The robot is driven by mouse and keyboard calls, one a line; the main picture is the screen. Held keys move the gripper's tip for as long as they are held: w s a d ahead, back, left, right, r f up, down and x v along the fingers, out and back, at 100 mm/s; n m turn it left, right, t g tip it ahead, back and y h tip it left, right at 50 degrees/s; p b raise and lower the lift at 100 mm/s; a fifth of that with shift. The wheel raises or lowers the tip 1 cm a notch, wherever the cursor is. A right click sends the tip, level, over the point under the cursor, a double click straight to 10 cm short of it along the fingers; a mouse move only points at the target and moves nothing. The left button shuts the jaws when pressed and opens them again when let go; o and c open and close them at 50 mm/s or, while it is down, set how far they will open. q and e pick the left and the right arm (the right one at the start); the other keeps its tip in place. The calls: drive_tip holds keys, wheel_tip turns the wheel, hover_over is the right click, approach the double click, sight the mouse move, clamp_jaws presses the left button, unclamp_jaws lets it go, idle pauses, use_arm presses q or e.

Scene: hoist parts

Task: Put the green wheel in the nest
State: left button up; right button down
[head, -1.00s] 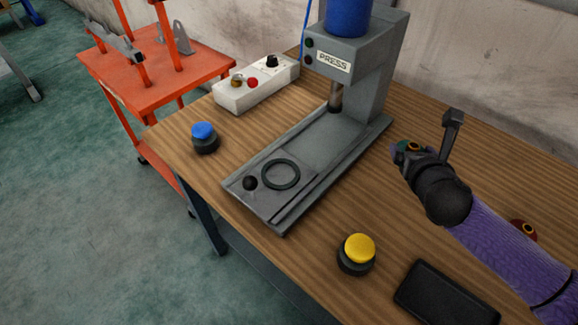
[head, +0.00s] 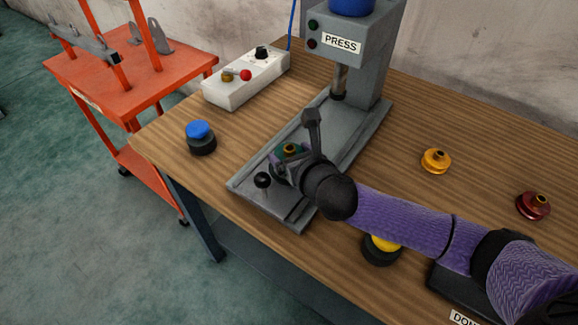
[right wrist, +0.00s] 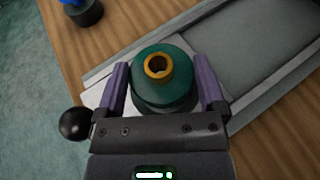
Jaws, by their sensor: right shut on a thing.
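The green wheel (right wrist: 163,85) with a brass hub sits between the two fingers of my right gripper (right wrist: 162,88) in the right wrist view. In the head view, the green wheel (head: 290,151) shows in part at the tip of my right gripper (head: 286,160), which is shut on it. They are over the front end of the press slide (head: 290,212), where the nest ring lies. The nest is hidden by the wheel and gripper. I cannot tell whether the wheel touches it. My left gripper is out of view.
The press (head: 372,60) stands behind the gripper, and a black knob (head: 262,180) is close to its left. A blue button (head: 200,138), a yellow button (head: 381,250) under my forearm, a yellow wheel (head: 436,161) and a red wheel (head: 533,205) stand on the table.

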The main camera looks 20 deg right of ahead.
wheel_tip(320, 180, down, 2)
drive_tip(key=shift+f+b, duration=0.15)
drive_tip(key=shift+b, duration=0.2)
unclamp_jaws()
drive_tip(key=p+v, duration=0.1)
drive_tip(key=v, duration=0.1)
drive_tip(key=p+v, duration=0.1)
drive_tip(key=v, duration=0.1)
drive_tip(key=shift+s+r, duration=0.2)
drive_tip(key=shift+r, duration=0.2)
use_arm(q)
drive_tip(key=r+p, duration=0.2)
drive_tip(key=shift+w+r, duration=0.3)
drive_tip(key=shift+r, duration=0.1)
use_arm(e)
drive_tip(key=v, duration=0.7)
drive_tip(key=shift+s, duration=0.3)
drive_tip(key=shift+f, duration=0.15)
